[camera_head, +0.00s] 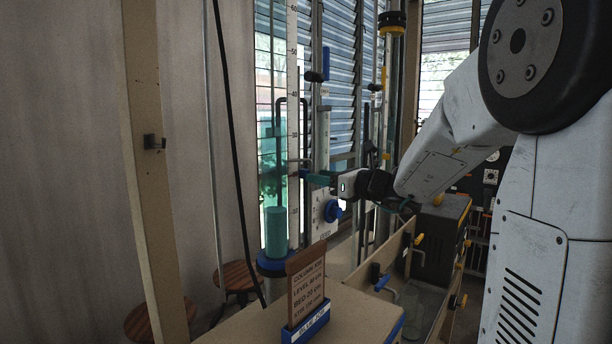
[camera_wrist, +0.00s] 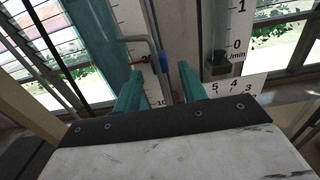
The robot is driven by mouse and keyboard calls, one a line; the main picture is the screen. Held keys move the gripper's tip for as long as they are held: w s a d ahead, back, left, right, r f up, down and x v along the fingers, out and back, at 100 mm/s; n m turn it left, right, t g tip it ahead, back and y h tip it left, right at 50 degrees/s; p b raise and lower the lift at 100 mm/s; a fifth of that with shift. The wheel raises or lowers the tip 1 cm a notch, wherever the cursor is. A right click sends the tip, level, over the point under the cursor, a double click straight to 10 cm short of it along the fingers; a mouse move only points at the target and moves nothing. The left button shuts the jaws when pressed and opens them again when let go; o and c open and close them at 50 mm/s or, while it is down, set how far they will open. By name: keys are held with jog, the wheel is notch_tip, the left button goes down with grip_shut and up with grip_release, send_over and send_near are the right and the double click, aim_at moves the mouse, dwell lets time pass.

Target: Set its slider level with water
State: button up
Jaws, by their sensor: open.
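The water column (camera_head: 276,232) is a clear upright tube with opaque teal water low in it, in the head view. A white scale (camera_head: 294,130) stands just right of it and also shows in the wrist view (camera_wrist: 134,25).
A brown card (camera_head: 306,285) in a blue holder stands on the bench in front. A grey bent pipe (camera_wrist: 157,60) passes near the slider. A black cable (camera_head: 230,130) hangs left.

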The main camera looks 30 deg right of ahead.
jog(key=x, duration=0.3)
jog(key=shift+w+a, duration=0.2)
jog(key=shift+w, duration=0.15)
jog(key=shift+c, duration=0.3)
grip_shut()
dwell(1.1)
